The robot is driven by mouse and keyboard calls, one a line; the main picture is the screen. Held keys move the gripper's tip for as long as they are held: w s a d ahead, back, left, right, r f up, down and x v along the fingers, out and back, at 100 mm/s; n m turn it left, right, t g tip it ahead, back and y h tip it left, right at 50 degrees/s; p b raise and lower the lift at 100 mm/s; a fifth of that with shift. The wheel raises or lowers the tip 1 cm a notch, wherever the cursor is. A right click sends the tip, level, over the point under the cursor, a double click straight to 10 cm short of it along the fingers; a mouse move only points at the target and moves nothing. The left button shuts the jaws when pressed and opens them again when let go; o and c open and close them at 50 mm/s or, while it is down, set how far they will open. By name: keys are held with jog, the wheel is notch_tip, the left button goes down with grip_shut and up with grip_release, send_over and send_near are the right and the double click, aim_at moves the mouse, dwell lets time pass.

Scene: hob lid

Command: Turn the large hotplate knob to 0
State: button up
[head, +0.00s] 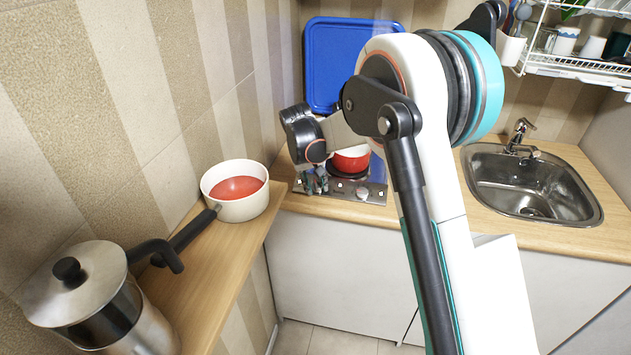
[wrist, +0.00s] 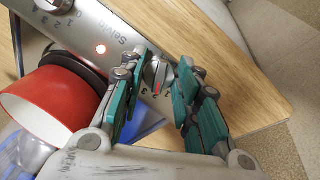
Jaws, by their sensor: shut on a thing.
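In the head view my gripper (head: 314,181) is at the left part of the panel and hides this knob. The second knob (head: 362,192) is to its right, and shows at the top edge of the wrist view (wrist: 55,5).
A red pot (head: 351,159) stands on the hob behind the panel, close to my fingers in the wrist view (wrist: 45,105). A white saucepan (head: 236,207) and a steel pot (head: 85,285) stand on the left shelf.

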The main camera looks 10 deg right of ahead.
aim_at(314, 186)
jog(key=n, duration=0.3)
jog(key=n+h, duration=0.1)
jog(key=n, duration=0.2)
jog(key=shift+a+h, duration=0.1)
jog(key=shift+h, duration=0.2)
jog(key=n+t, duration=0.1)
jog(key=n, duration=0.2)
jog(key=n+h, duration=0.1)
jog(key=n, duration=0.2)
jog(key=shift+f+t, duration=0.1)
jog(key=shift+t, duration=0.3)
jog(key=shift+n, duration=0.3)
jog(key=o, duration=1)
jog(key=shift+o, duration=0.2)
notch_tip(314, 186, up, 10)
